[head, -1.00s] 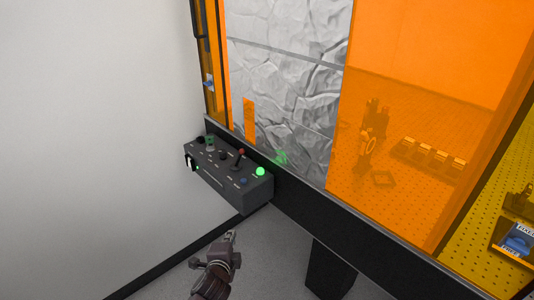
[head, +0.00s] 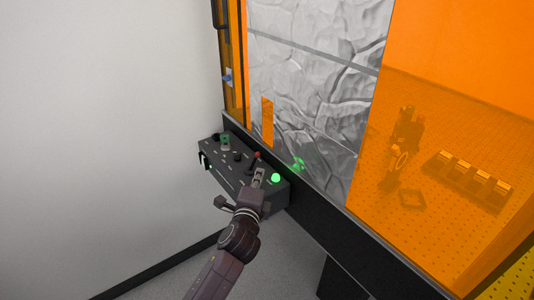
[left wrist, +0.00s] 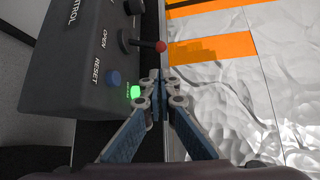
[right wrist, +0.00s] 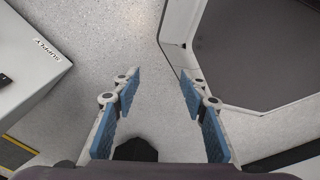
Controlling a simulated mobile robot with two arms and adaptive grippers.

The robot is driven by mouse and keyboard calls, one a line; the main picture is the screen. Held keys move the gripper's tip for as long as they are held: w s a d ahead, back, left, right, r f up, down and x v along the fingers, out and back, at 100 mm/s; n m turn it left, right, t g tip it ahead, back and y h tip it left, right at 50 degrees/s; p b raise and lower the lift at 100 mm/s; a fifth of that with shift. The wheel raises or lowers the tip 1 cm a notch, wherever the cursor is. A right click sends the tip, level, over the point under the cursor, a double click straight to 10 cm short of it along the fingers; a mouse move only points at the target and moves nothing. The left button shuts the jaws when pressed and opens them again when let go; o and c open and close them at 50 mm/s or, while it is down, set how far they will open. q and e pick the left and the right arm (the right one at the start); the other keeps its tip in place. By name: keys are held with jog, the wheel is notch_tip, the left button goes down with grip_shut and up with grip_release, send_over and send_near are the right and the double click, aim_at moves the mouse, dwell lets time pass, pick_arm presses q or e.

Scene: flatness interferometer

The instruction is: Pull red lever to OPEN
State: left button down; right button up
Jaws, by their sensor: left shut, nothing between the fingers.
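The red-tipped lever (head: 258,156) stands on the dark control box (head: 213,155) mounted below the orange enclosure window. In the left wrist view the lever's red knob (left wrist: 160,47) points toward the enclosure, on a black stem beside the OPEN label (left wrist: 105,40). My left gripper (head: 260,172) is shut and empty, over the box just in front of the lever. In the left wrist view its closed fingertips (left wrist: 160,77) are a little short of the knob, apparently apart from it. My right gripper (right wrist: 160,77) is open and empty above the floor.
A lit green button (head: 276,178) is right of the left gripper; it also shows in the left wrist view (left wrist: 134,92). A blue RESET button (left wrist: 113,78) is nearby. The enclosure's orange panel (head: 440,60) rises behind the box. A white box marked SUPPLY (right wrist: 35,55) is near the right gripper.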

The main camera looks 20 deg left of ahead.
aim_at(254, 162)
pick_arm(q)
jog(key=shift+w, duration=0.1)
jog(key=shift+d, duration=0.1)
jog(key=shift+w+r, duration=0.15)
jog(key=w, duration=0.2)
jog(key=w+a+f, duration=0.1)
jog(key=w, duration=0.4)
jog(key=shift+w+a+f, duration=0.15)
jog(key=shift+w, duration=0.65)
jog(key=shift+w+f, duration=0.1)
jog(key=shift+w, duration=0.05)
pick_arm(e)
jog(key=shift+s+d, duration=0.25)
jog(key=shift+s, duration=0.4)
jog(key=shift+s, duration=0.1)
pick_arm(q)
jog(key=shift+a, duration=0.1)
